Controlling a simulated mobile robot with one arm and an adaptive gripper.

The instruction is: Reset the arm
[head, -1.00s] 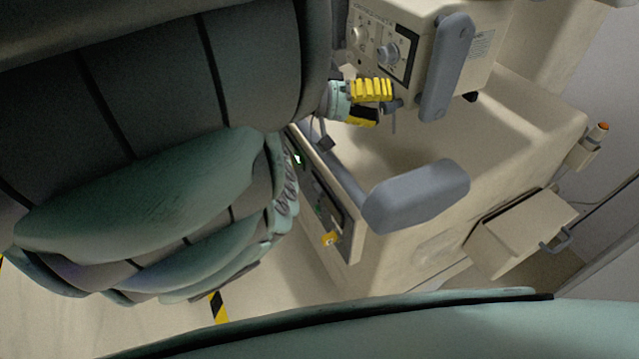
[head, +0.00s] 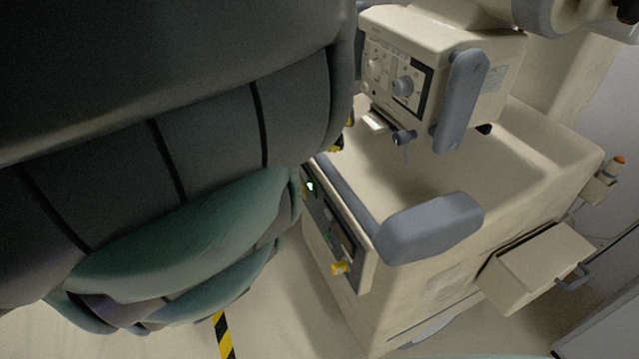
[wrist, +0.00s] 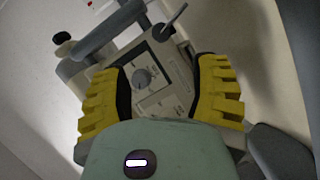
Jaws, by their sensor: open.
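My gripper (wrist: 160,98) shows in the wrist view with its two yellow ribbed fingers spread apart and nothing between them. Beyond the fingers, apart from them, is the front panel of a beige control box with a round grey knob (wrist: 142,78). In the head view my dark padded arm fills the left side and hides nearly all of the gripper; only small yellow bits show at the arm's right edge.
The beige cart (head: 540,140) has grey padded handles (head: 430,228) and a front panel with a green light and a yellow knob (head: 341,267). An open drawer-like box (head: 535,265) juts from its right side. Black-and-yellow tape (head: 223,335) marks the floor.

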